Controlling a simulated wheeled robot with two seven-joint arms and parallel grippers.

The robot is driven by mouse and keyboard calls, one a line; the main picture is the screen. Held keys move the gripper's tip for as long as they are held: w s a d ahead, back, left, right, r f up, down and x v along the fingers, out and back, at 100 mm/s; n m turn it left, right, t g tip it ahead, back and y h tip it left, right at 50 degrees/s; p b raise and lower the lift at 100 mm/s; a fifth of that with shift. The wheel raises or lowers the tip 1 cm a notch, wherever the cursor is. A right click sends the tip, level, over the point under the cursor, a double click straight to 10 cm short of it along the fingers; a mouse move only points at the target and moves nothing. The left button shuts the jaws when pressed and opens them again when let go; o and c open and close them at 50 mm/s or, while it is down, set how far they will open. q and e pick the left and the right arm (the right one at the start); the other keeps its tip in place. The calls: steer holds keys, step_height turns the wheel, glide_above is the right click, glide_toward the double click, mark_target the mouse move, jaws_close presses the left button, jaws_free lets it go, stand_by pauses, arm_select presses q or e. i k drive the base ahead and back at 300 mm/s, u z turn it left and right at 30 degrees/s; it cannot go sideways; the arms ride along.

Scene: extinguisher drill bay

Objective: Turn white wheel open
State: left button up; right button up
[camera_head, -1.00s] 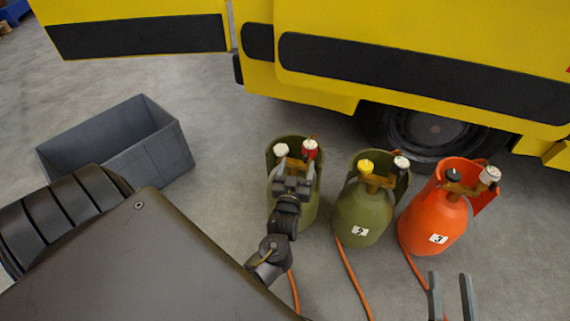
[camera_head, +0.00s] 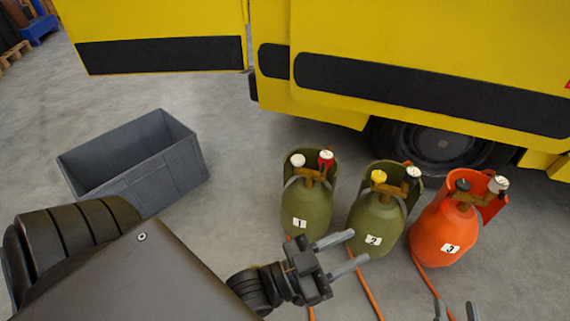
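The white wheel (camera_head: 298,160) is the pale round knob on the left of the valve of the green cylinder marked 1 (camera_head: 305,208). A red-marked gauge (camera_head: 326,157) sits at the right of the same valve. My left gripper (camera_head: 338,254) is open and empty, with its two grey fingers spread and pointing right. It is in front of and below cylinders 1 and 2, apart from the wheel. My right gripper (camera_head: 456,312) shows only as two separated fingertips at the bottom edge, with nothing visible between them.
A green cylinder marked 2 (camera_head: 376,220) with a yellow wheel and an orange cylinder marked 3 (camera_head: 445,232) with a black wheel stand to the right. Orange hoses run along the floor. A grey open crate (camera_head: 165,180) stands left. A yellow vehicle (camera_head: 420,40) closes off the back.

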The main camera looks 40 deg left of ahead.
mark_target(297, 159)
steer(key=z, duration=0.1)
steer(key=k, duration=0.25)
steer(key=u, duration=0.85)
steer(key=i, duration=1.3)
steer(key=z, duration=0.75)
